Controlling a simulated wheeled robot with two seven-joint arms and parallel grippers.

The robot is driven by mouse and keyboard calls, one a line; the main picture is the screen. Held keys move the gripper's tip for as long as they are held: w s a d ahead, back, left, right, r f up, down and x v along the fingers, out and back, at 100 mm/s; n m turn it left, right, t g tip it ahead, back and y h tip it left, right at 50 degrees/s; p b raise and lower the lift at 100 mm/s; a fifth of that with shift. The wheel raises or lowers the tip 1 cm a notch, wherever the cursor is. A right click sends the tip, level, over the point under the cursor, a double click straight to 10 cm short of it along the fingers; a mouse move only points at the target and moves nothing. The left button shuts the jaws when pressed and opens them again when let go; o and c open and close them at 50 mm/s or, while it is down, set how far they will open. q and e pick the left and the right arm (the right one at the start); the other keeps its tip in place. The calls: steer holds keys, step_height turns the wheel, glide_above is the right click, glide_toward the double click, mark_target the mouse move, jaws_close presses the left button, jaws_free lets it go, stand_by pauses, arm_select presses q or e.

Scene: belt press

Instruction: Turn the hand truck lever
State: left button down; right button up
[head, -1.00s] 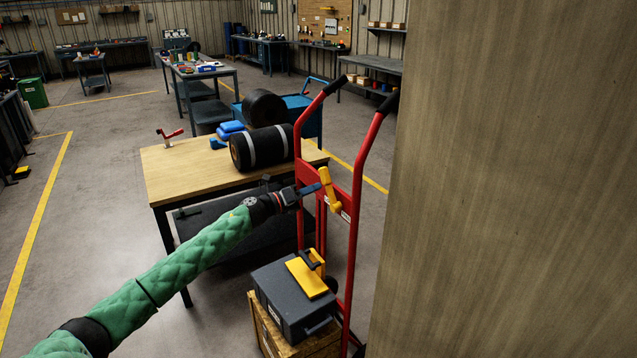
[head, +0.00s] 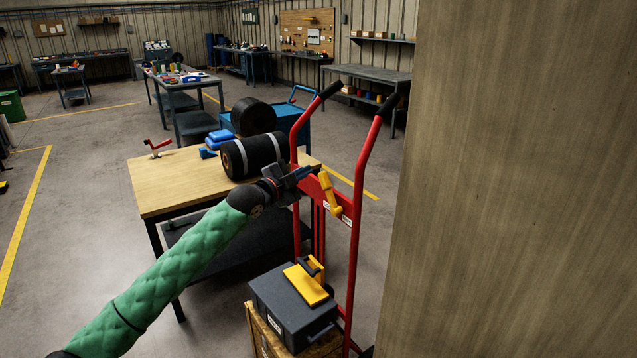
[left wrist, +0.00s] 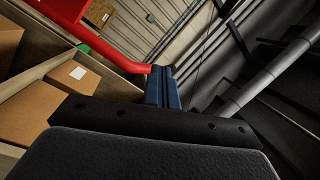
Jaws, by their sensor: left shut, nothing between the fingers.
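The red hand truck (head: 360,190) stands upright right of the workbench. Its yellow lever (head: 329,189) is on the red cross plate between the uprights, with its upper end leaning left. My left gripper (head: 303,173) is shut and empty, just up and left of the lever's upper end. A small gap seems to show between them. In the left wrist view the shut blue fingers (left wrist: 163,88) reach up beside a red tube (left wrist: 110,45), and whether they touch it I cannot tell. The lever does not show there. My right gripper is not in view.
A grey toolbox (head: 290,308) with a yellow top sits on a wooden crate (head: 262,335) at the truck's foot. The workbench (head: 165,188) carries a black roll (head: 255,155) close to my left arm. A large brown panel (head: 510,180) blocks the right side. Floor is clear at left.

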mark_target(323, 182)
arm_select(q)
steer(key=w+d+f+p, duration=0.1)
steer(key=w+d+f, duration=0.1)
steer(key=w+d+f+g+p, duration=0.1)
steer(key=w+d+f+p, duration=0.1)
steer(key=w, duration=0.1)
steer(key=w+d+f+g+y+p, duration=0.1)
steer(key=w+d+f+p, duration=0.1)
steer(key=w, duration=0.1)
steer(key=shift+w+d+f, duration=0.1)
steer(key=shift+f, duration=0.05)
steer(key=shift+w+a+f+p, duration=0.25)
steer(key=shift+w+f+p, duration=0.05)
steer(key=shift+w+f, duration=0.2)
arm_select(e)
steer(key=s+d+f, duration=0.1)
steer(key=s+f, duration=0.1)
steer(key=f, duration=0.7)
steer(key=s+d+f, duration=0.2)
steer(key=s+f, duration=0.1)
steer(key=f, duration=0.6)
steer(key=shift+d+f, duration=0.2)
arm_select(q)
steer(key=shift+a+f, duration=0.1)
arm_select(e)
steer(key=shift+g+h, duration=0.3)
